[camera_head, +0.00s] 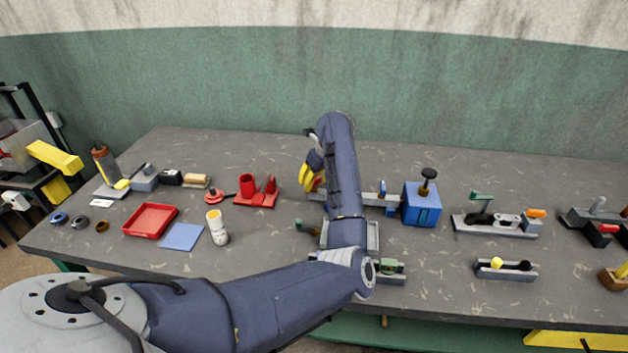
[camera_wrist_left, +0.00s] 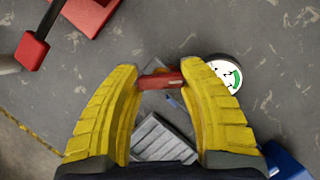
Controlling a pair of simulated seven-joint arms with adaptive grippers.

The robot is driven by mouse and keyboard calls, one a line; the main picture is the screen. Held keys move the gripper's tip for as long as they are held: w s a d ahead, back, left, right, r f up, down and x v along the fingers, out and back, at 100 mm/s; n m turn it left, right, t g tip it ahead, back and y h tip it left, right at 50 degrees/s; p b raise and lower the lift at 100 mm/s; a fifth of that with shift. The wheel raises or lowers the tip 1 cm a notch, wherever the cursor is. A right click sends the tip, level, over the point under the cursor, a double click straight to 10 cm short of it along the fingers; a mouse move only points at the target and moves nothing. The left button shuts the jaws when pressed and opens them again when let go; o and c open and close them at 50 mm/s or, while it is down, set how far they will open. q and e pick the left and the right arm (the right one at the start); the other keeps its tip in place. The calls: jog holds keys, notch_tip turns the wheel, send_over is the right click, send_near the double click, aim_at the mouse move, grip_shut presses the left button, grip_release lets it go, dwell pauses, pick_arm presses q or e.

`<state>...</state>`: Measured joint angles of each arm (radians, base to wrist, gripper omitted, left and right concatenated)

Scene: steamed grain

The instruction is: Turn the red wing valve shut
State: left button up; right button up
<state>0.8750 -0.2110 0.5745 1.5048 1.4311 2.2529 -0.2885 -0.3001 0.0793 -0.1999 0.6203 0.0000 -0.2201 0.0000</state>
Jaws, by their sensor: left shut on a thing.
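The red wing valve (camera_wrist_left: 161,82) shows in the left wrist view as a short red bar between my yellow fingertips. My left gripper (camera_wrist_left: 161,76) is shut on it, with one finger at each end of the bar. A white round gauge with a green band (camera_wrist_left: 226,76) lies just right of the right fingertip. In the head view my left gripper (camera_head: 312,180) points down at the middle of the table. There my forearm and fingers hide most of the valve and its mount. My right gripper is not in view.
A blue box with a dark knob (camera_head: 421,204) stands right of my forearm. Red holders (camera_head: 256,194), a white bottle (camera_head: 217,230) and a red tray (camera_head: 150,206) stand to the left. A lever fixture (camera_head: 495,225) is farther right. Bare table (camera_head: 270,150) lies behind.

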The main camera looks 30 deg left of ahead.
pick_arm(q)
jog(key=n+g, duration=0.1)
jog(key=n, duration=0.3)
jog(key=shift+a+n+g, duration=0.1)
jog(key=shift+n+g, duration=0.2)
jog(key=shift+g, duration=0.1)
jog(key=shift+n+g, duration=0.7)
jog(key=shift+n, duration=1.1)
jog(key=shift+a, duration=0.1)
jog(key=shift+s, duration=0.1)
jog(key=o, duration=1.2)
jog(key=shift+o, duration=0.2)
jog(key=shift+r, duration=0.15)
jog(key=v, duration=1.1)
jog(key=shift+r, duration=0.35)
